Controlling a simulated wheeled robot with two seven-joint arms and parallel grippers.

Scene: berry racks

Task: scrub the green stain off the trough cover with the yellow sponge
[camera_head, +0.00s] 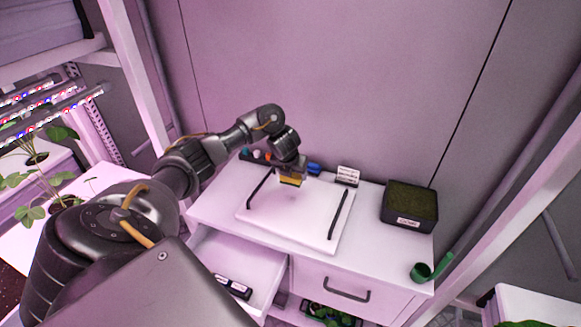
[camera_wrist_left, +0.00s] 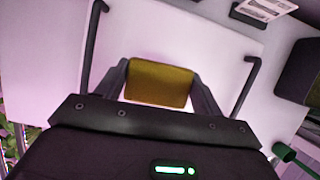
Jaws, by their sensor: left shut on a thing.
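My left gripper (camera_head: 291,176) is shut on the yellow sponge (camera_head: 290,181) and holds it over the back left part of the white trough cover (camera_head: 280,232). In the left wrist view the sponge (camera_wrist_left: 160,82) sits between the two fingers (camera_wrist_left: 160,88), with the cover (camera_wrist_left: 180,42) behind it. I cannot tell whether the sponge touches the cover. The cover lies on the cabinet top and has a dark bar handle along each side. I see no green stain on the parts of the cover in view; the gripper and sponge hide some of it. My right gripper is not in view.
A dark box with a green top (camera_head: 410,205) and a green cup-like thing (camera_head: 432,268) stand at the right of the cabinet. A small white sign (camera_head: 347,175) and colored items are at the back. A drawer (camera_head: 240,262) is open at the front left. Plants are at far left.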

